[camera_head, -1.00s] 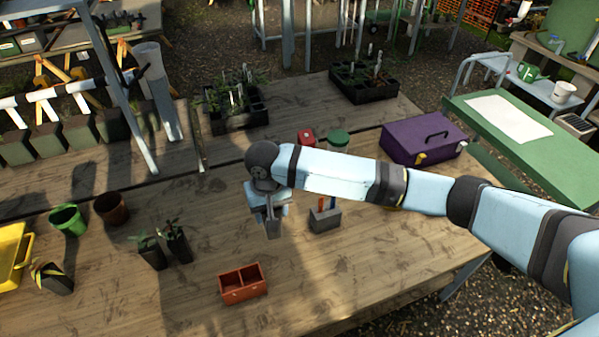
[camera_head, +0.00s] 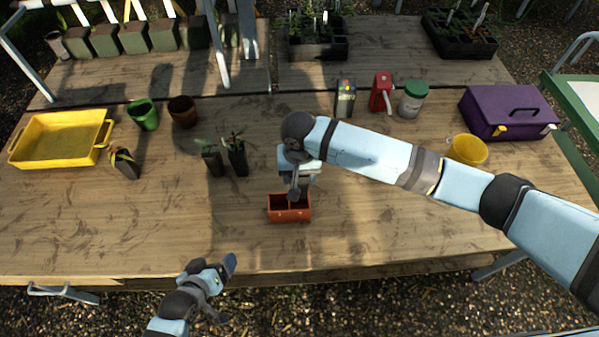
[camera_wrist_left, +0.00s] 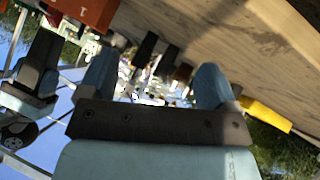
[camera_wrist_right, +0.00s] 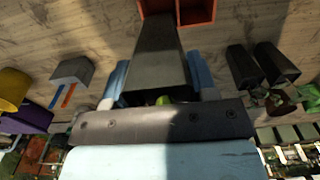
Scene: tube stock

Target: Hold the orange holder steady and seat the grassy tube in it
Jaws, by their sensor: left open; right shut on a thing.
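The orange holder (camera_head: 289,215) is a small two-compartment box standing on the wooden table near its front edge. My right gripper (camera_head: 298,180) is just above it, shut on a dark tapered tube. In the right wrist view the tube (camera_wrist_right: 157,60) points at the holder (camera_wrist_right: 197,22), its far end overlapping one compartment. I cannot tell whether its tip is inside. A bit of green (camera_wrist_right: 163,100) shows between the jaws; the rest of its top is hidden. My left gripper (camera_head: 222,290) is open and empty, in front of the table edge. The holder is also in the left wrist view (camera_wrist_left: 90,12).
Two dark tubes with plants (camera_head: 212,163) stand left of the holder. A grey block (camera_wrist_right: 73,70) with orange and blue sticks is visible in the right wrist view. A yellow tray (camera_head: 60,140), pots (camera_head: 143,115) and purple case (camera_head: 508,112) stand further off. The table's front left is clear.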

